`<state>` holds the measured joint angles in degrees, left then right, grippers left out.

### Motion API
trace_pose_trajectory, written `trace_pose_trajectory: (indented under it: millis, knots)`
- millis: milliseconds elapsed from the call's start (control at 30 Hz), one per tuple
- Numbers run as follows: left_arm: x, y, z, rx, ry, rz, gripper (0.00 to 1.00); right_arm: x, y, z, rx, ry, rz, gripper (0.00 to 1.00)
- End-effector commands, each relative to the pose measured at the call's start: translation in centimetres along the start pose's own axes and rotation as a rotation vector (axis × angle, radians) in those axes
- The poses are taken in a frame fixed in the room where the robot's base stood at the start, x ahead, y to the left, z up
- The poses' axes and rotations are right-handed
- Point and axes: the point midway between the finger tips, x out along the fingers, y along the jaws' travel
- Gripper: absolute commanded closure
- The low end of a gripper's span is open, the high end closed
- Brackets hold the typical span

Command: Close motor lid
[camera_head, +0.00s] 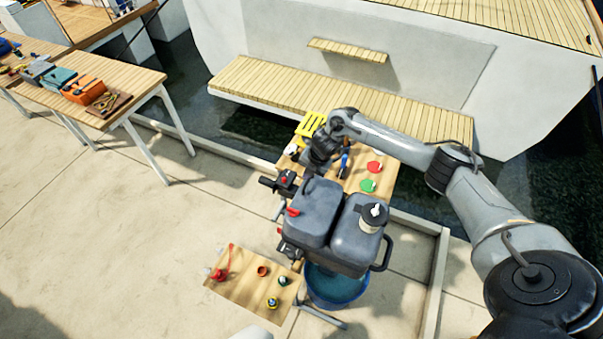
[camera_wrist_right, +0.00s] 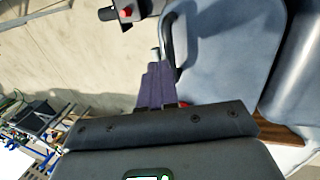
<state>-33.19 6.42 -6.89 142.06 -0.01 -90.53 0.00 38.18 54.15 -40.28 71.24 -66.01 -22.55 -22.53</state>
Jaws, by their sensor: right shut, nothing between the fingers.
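The outboard motor stands at the centre of the head view. Its grey motor lid (camera_head: 314,212) appears as a rounded block on the left, beside a second grey motor block (camera_head: 352,238). The lid's smooth grey surface (camera_wrist_right: 222,50) fills the upper right of the right wrist view. I cannot tell how far the lid is open. My right gripper (camera_head: 318,163) is just behind the lid's far edge, shut and empty. In the right wrist view its fingers (camera_wrist_right: 158,80) are close beside the lid's edge; contact is unclear. My left gripper is not in view.
A white-and-dark bottle (camera_head: 373,216) is at the motor's right block. A blue tub (camera_head: 336,290) sits below. A small wooden board (camera_head: 250,290) with caps is at front left. A wooden table (camera_head: 384,184) with red and green discs is behind. Open concrete lies left.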

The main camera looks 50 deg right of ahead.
Motion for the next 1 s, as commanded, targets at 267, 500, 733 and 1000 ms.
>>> trace_pose_trajectory:
  millis: [267, 500, 733, 1000]
  knots:
    - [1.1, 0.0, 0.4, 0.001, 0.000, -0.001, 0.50, 1.6, -0.2, 0.2, 0.008, -0.002, 0.001, 1.00]
    - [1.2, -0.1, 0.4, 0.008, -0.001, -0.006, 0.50, 1.7, -0.1, 0.3, 0.009, -0.002, 0.002, 1.00]
    - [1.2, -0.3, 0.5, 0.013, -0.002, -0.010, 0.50, 1.7, -0.1, 0.3, 0.009, -0.002, 0.002, 1.00]
    - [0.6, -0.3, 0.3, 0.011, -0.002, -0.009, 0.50, 1.0, 0.1, 0.4, 0.010, -0.003, 0.002, 1.00]
